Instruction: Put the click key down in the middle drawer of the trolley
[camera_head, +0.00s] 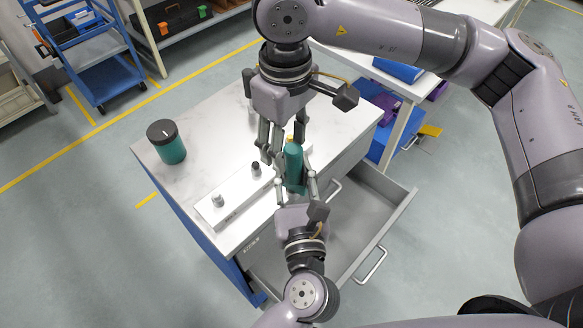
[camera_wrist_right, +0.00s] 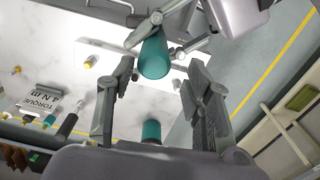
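The click key, a teal cylinder (camera_head: 294,165), is held roughly upright above the trolley's front edge. My left gripper (camera_head: 295,180), reaching up from the bottom, has its fingers on both sides of it. The key also shows in the right wrist view (camera_wrist_right: 155,57), with the left gripper's fingers around it. My right gripper (camera_head: 282,145) is beside the key, pointing down. Its fingers (camera_wrist_right: 155,105) are apart with nothing gripped. The trolley (camera_head: 207,118) has an open, empty grey drawer (camera_head: 362,222) at its front. Its level is partly hidden by the left arm.
A teal jar with a black lid (camera_head: 172,150) and a light plate with small knobs (camera_head: 238,204) are on the trolley top. A blue cart (camera_head: 105,75) stands at the back left. A bench with a blue item (camera_head: 398,70) is behind the trolley.

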